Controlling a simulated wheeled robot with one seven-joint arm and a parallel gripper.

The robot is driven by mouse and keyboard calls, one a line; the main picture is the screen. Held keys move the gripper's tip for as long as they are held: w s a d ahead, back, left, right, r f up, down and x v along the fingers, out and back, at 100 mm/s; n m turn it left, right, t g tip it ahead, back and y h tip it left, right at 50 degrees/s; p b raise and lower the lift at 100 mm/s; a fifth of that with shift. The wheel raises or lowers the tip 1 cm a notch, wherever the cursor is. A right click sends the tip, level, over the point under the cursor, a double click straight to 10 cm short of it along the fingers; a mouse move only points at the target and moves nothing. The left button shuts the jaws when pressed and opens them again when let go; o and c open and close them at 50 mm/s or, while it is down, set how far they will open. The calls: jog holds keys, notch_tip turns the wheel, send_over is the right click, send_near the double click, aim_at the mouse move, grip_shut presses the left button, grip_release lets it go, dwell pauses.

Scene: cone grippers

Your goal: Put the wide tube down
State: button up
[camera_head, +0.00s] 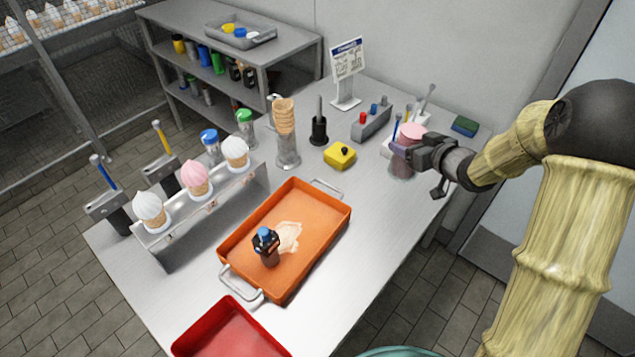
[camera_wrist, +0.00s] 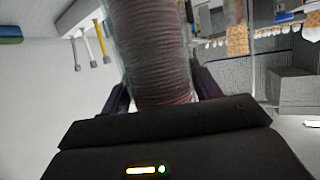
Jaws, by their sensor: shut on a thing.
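The wide tube (camera_head: 402,166) is a clear cylinder with a pink top, near the right edge of the steel table. My gripper (camera_head: 405,148) is shut around it from the right side. In the wrist view the tube (camera_wrist: 155,45) fills the middle, with ribbed, stacked contents showing through its wall, and my fingers (camera_wrist: 158,95) lie on both sides of it. The tube looks upright in the head view. Whether its bottom touches the table I cannot tell.
A caddy with utensils (camera_head: 386,148) stands close behind the tube. A grey block with coloured knobs (camera_head: 371,123), a yellow box (camera_head: 340,155) and a cone holder (camera_head: 287,145) stand further left. An orange tray (camera_head: 325,218) lies at front left. Bare table lies between tray and tube.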

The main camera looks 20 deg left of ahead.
aim_at(399, 172)
jog(key=shift+s+a+r, duration=0.1)
jog(key=shift+s+a, duration=0.2)
jog(key=shift+a, duration=0.2)
jog(key=shift+d, duration=0.1)
jog(key=shift+w+f+b, duration=0.1)
jog(key=shift+f+b, duration=0.2)
jog(key=shift+f, duration=2.85)
jog(key=shift+f, duration=0.1)
jog(key=shift+f, duration=1.8)
